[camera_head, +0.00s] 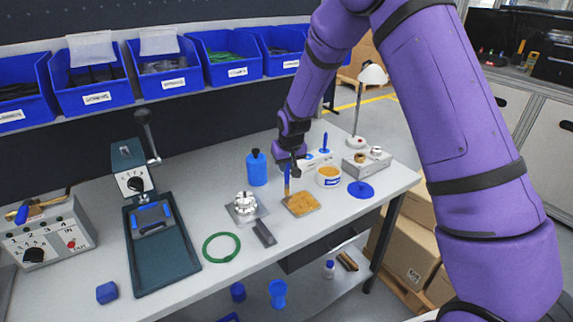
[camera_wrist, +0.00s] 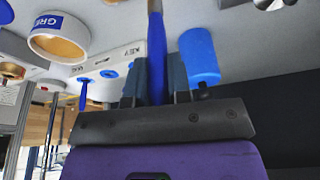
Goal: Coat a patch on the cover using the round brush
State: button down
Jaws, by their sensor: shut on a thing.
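My gripper (camera_head: 289,163) is shut on the round brush (camera_head: 287,180), which hangs upright with its lower end at the back left edge of a square plate. The plate, which looks like the cover (camera_head: 303,206), lies flat with a tan-orange surface. I cannot tell whether the bristles touch it. In the wrist view the brush's blue handle (camera_wrist: 156,50) runs between the fingers (camera_wrist: 155,85); its bristles are out of frame. An open white tub (camera_head: 328,181) with orange content stands right of the brush; it also shows in the wrist view (camera_wrist: 45,50).
A blue bottle (camera_head: 257,170) stands left of the brush, and a blue lid (camera_head: 361,190) lies right of the tub. A metal part (camera_head: 244,205), a dark block (camera_head: 264,233) and a green ring (camera_head: 221,247) lie left. A lamp (camera_head: 372,76) and a grey box (camera_head: 367,165) stand right.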

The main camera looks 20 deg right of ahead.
jog(key=shift+f, duration=1)
dwell(0.4)
jog(key=s, duration=0.2)
jog(key=shift+s+d, duration=0.35)
jog(key=shift+d, duration=0.05)
jog(key=shift+w, duration=0.15)
jog(key=shift+w+a, duration=0.2)
jog(key=shift+w, duration=0.4)
jog(key=shift+w+a, duration=0.2)
jog(key=shift+w, duration=0.4)
jog(key=s, duration=0.2)
jog(key=shift+s+d, duration=0.35)
jog(key=shift+d, duration=0.05)
jog(key=shift+w, duration=0.1)
